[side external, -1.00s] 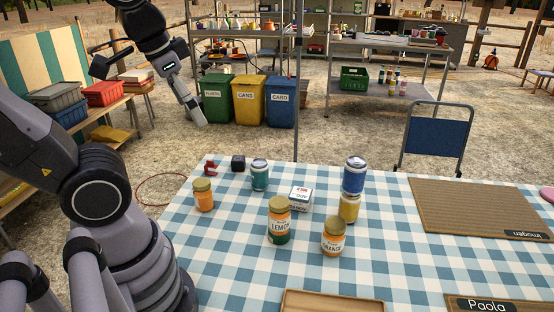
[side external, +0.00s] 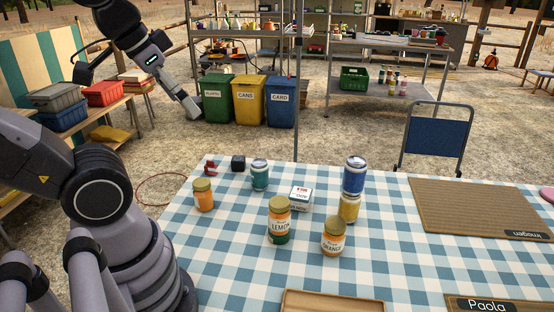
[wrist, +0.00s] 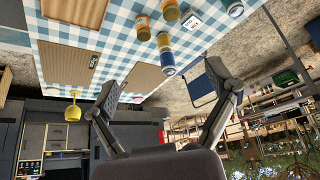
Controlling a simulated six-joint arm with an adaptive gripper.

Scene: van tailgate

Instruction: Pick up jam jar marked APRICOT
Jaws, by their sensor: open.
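Three jars with gold lids stand on the checked table. One is labelled LEMON (side external: 280,226) and has a green lower part. One is labelled ORANGE (side external: 333,240). The third jar (side external: 204,200), at the left, shows orange contents and no readable label. No label reading APRICOT is legible. In the wrist view a gold-lidded jar (wrist: 143,30) shows near the top. My gripper (wrist: 170,92) is open and empty, with its fingers wide apart. In the side view my gripper (side external: 188,106) is beyond the table's far left, well away from the jars.
A blue can (side external: 354,177) stands on a yellow can (side external: 349,208), close to the ORANGE jar. A teal can (side external: 260,178), a white box (side external: 300,197), a dark cube (side external: 238,163) and a red item (side external: 210,167) are nearby. A wooden tray (side external: 332,300) lies in front. Mats lie right.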

